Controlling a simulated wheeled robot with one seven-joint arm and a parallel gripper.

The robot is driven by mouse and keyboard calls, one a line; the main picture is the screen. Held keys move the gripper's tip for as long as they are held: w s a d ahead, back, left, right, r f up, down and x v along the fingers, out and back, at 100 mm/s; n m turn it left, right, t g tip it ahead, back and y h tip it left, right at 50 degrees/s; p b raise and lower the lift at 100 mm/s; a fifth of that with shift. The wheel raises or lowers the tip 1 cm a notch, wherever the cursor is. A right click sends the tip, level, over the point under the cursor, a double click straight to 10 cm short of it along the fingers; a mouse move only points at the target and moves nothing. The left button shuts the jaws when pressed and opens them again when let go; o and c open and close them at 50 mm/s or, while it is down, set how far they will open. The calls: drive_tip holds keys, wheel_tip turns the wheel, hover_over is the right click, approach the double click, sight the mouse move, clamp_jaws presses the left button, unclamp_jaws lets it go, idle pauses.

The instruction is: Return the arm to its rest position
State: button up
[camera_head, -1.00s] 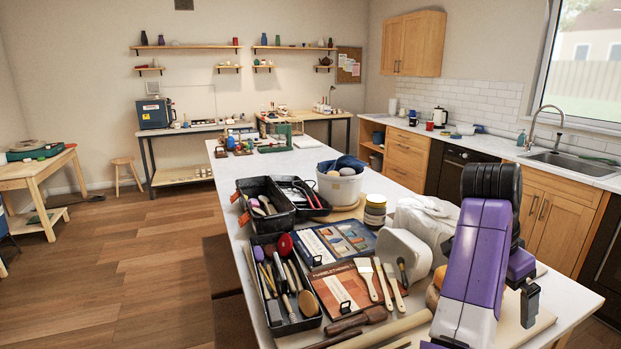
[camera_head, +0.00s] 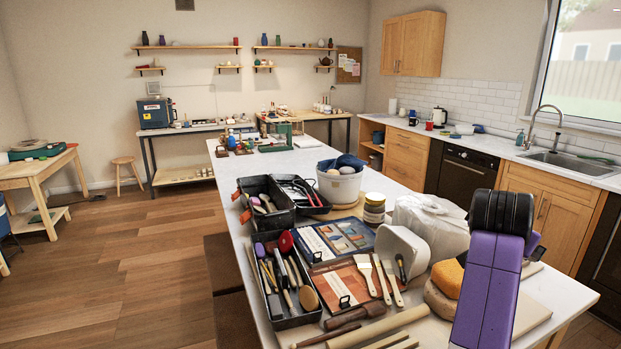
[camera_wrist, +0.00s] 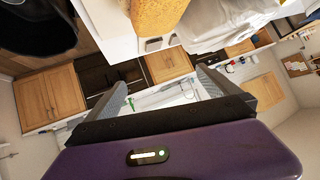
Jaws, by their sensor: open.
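My purple arm with its black joint rises at the right front of the head view, beside the near end of the long white table (camera_head: 560,285). My gripper (camera_wrist: 161,88) shows in the wrist view, its two grey fingers spread wide apart with nothing between them. The gripper's fingers cannot be made out in the head view.
Beside my arm on the table are a yellow sponge (camera_head: 448,278), a white plastic bag (camera_head: 430,222) and a white container (camera_head: 402,250). A black tool tray (camera_head: 292,322), brushes (camera_head: 366,272) and a rolling pin (camera_head: 378,327) lie left. Floor (camera_head: 130,260) is clear at left.

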drive_tip(key=s+a+f+n+t+y, duration=0.3)
drive_tip(key=s+a+f+n+t, duration=0.3)
drive_tip(key=s, duration=0.4)
drive_tip(key=s+a+f+n+t+y, duration=0.2)
drive_tip(key=s+a+f+n+t, duration=0.4)
drive_tip(key=s, duration=0.5)
drive_tip(key=s+a+f+g+y, duration=0.1)
drive_tip(key=s+a+f+g, duration=0.1)
drive_tip(key=s, duration=0.8)
drive_tip(key=s+a+f+g+y, duration=0.1)
drive_tip(key=s+a+f, duration=0.1)
drive_tip(key=s, duration=0.9)
drive_tip(key=s+a+f+g, duration=0.2)
drive_tip(key=s+a, duration=0.2)
drive_tip(key=s, duration=0.7)
drive_tip(key=shift+s+f+m+g+y, duration=0.15)
drive_tip(key=shift+f+m+g+y, duration=0.15)
drive_tip(key=shift+m+y, duration=0.1)
